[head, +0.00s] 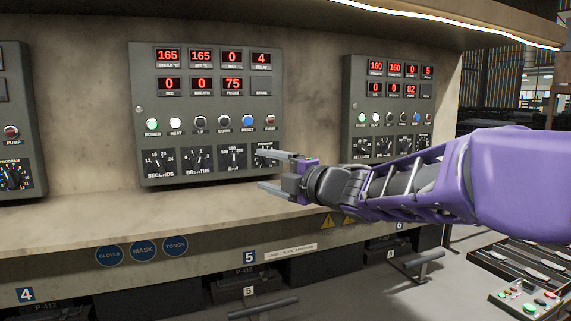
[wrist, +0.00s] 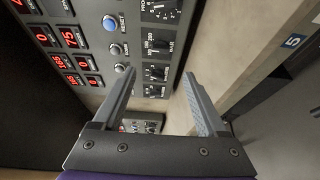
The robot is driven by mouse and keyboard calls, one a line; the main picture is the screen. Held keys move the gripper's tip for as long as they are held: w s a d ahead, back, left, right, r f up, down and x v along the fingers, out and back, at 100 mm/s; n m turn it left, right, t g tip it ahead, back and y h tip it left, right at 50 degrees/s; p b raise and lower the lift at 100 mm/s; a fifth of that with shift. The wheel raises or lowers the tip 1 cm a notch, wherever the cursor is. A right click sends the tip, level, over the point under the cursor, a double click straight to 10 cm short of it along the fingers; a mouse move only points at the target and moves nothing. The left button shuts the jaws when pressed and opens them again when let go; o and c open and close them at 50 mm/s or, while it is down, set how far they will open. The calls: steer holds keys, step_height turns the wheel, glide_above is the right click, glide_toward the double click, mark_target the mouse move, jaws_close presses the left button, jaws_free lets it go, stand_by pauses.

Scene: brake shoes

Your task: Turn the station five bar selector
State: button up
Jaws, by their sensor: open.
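The station five panel (head: 207,113) is the middle grey box on the back wall, above the blue 5 label (head: 249,257). It has a row of dials along its bottom edge. In the wrist view that dial (wrist: 163,8) is cut by the top edge. My gripper (head: 262,170) is open and empty, at the panel's lower right corner.
Another panel (head: 391,100) stands to the right, partly behind my arm. A third panel (head: 20,110) is cut off at left. A ledge (head: 100,212) runs below the panels, with handles (head: 262,308) beneath it. A control box (head: 527,302) sits at lower right.

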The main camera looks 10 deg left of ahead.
mark_target(234, 162)
steer(key=x, duration=1)
steer(key=shift+w+a, duration=0.2)
jaws_close()
